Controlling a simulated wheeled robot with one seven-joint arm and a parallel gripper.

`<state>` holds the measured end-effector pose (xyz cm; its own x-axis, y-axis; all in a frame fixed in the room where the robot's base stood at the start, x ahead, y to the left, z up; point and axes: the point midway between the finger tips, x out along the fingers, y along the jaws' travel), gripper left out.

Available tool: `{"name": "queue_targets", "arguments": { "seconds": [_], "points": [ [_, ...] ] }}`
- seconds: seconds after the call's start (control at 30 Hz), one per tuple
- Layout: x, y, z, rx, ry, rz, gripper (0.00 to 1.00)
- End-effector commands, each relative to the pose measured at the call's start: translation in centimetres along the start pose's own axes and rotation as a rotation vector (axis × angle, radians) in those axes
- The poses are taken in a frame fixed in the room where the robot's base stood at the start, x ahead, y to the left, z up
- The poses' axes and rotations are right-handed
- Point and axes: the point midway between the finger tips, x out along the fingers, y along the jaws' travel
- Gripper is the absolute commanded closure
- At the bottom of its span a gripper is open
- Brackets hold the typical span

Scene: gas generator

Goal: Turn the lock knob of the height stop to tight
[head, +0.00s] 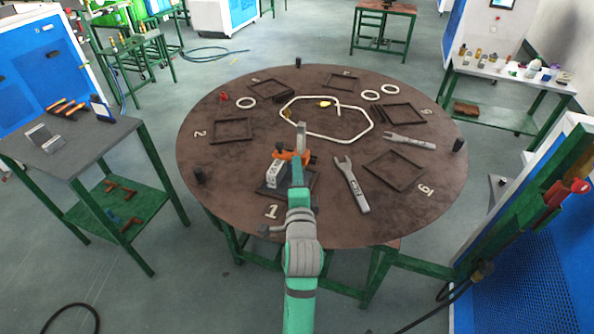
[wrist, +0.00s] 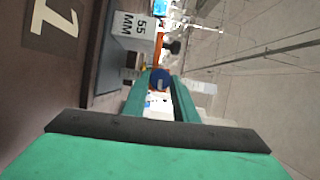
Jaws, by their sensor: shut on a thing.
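The height stop stands on the round table near the number 1, with an orange part (head: 284,154) and a pale upright (head: 301,137). A white-grey block (head: 273,173) is beside it at the left; in the wrist view this block (wrist: 137,27) reads "55 MM". My gripper (head: 297,167) reaches to the stop from the front and covers part of it. In the wrist view, a round blue knob (wrist: 160,77) sits between the fingertips of my gripper (wrist: 162,86), which is shut on it. The knob's turn position cannot be read.
The round brown table (head: 235,185) carries several dark square frames, a bent white tube loop (head: 327,134), pale rings and two grey wrenches, one (head: 351,186) just right of my gripper. Dark posts stand at the rim. A grey side table (head: 80,140) is at left.

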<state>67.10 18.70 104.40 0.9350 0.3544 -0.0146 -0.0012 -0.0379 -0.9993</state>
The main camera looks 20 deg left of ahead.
Motion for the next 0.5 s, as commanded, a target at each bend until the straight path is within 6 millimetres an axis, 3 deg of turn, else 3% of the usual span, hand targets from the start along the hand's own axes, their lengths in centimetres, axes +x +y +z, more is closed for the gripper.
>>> {"name": "queue_targets", "arguments": {
  "seconds": [0.5],
  "points": [
    [-0.03, 0.17, -0.84, 0.022, 0.012, -0.007, 0.96]
  ]
}}
